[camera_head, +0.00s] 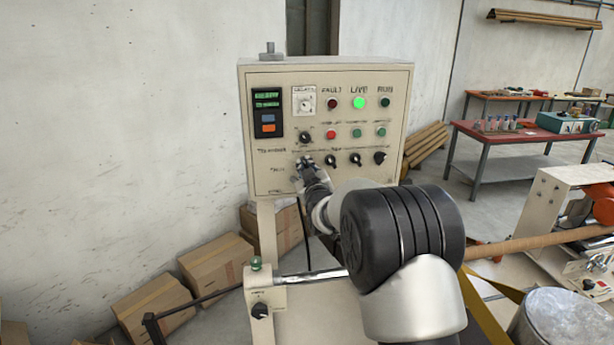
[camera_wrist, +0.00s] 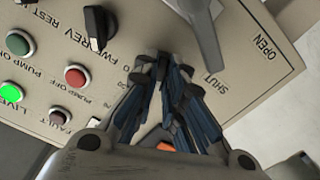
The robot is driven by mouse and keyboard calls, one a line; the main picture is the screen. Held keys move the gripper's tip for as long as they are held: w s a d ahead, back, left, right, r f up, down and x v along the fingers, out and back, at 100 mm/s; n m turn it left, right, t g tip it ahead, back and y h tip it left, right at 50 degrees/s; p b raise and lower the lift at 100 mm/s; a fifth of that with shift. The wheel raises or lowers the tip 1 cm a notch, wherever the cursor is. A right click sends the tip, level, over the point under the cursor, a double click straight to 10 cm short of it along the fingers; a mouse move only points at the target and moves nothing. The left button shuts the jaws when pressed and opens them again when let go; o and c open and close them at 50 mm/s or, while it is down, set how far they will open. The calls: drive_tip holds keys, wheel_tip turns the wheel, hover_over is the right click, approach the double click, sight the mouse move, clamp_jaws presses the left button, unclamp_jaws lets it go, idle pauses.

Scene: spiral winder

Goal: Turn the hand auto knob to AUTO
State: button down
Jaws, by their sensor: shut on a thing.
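The beige control panel (camera_head: 285,85) stands upright near the wall. My gripper (camera_head: 308,163) is at the left end of its lowest knob row. In the wrist view my gripper's fingers (camera_wrist: 165,72) are closed together against the panel face, beside the black FWD/REV knob (camera_wrist: 97,27). The hand auto knob is hidden between the fingertips, so its pointer cannot be seen. No HAND or AUTO lettering is legible in either view.
A grey lever (camera_wrist: 203,40) with SHUT and OPEN marks is close to the fingers. A red button (camera_wrist: 75,77) and the lit green lamp (camera_head: 358,102) are also on the panel. Cardboard boxes (camera_head: 150,305) line the wall below. A red table (camera_head: 520,135) stands at the right.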

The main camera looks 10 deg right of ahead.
drive_tip(key=m+b, duration=0.2)
drive_tip(key=b, duration=0.1)
drive_tip(key=shift+f+m, duration=0.2)
drive_tip(key=shift+m, duration=0.2)
drive_tip(key=m+b, duration=0.3)
drive_tip(key=b, duration=0.1)
drive_tip(key=shift+m, duration=0.3)
drive_tip(key=m+b, duration=0.3)
drive_tip(key=m, duration=0.2)
drive_tip(key=shift+r+b, duration=0.2)
drive_tip(key=shift+b, duration=0.1)
drive_tip(key=shift+m, duration=0.3)
drive_tip(key=c, duration=1.7)
unclamp_jaws()
drive_tip(key=s, duration=1.2)
